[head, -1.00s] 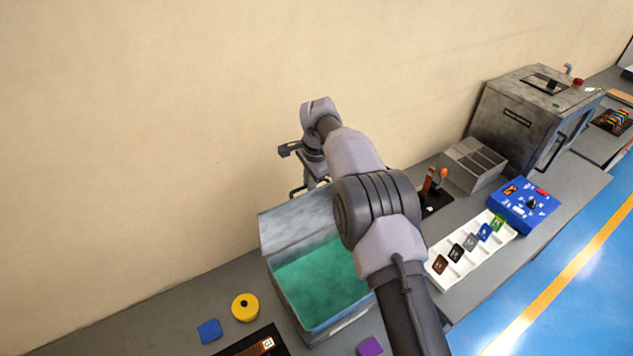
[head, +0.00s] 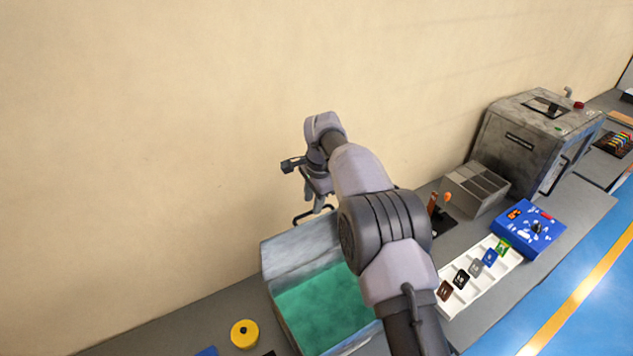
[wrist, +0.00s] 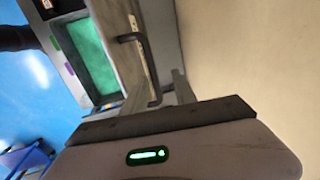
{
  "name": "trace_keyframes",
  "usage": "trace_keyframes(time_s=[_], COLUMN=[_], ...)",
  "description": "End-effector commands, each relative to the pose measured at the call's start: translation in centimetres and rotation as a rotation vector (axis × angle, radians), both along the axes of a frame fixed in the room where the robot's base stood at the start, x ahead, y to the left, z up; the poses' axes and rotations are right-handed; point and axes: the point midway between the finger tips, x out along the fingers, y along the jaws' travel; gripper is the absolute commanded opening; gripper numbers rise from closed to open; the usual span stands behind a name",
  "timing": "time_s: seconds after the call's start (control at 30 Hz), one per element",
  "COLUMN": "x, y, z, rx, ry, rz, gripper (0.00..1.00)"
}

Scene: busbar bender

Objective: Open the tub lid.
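The grey metal tub (head: 292,323) has a green interior and stands on the bench in the head view. Its lid (head: 300,251) stands raised at the back edge, near the wall, so the tub's mouth is uncovered. The lid's black handle (head: 302,219) shows above the lid's top edge; it also shows in the wrist view (wrist: 147,62). My gripper (head: 318,207) is above the lid, close to the handle. In the wrist view its fingers (wrist: 160,95) are apart, with the handle's near end close to them. Whether they touch it is unclear. The tub (wrist: 75,72) shows beyond.
A yellow round object (head: 245,334) lies left of the tub. A grey divided bin (head: 474,190), a white tray with several cards (head: 483,277), a blue box (head: 530,228) and a large grey machine (head: 522,140) stand to the right. The wall is close behind the lid.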

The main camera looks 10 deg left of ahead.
Motion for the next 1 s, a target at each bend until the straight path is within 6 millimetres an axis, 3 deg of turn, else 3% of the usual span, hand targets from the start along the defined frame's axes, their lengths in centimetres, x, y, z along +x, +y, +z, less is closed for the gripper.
trace_keyframes(time_s=[0.3,0.5,0.7,1.0], x=[-1.1,-1.6,-1.9,-1.9], y=[-1.2,-1.8,-2.0,-2.2], z=[8.4,12.4,13.9,13.8], rx=[0.001,-0.001,-0.001,0.0], ry=[-0.004,-0.001,0.0,-0.002], rz=[0.0,-0.001,-0.001,0.002], gripper=[0.32,0.32,0.32,0.32])
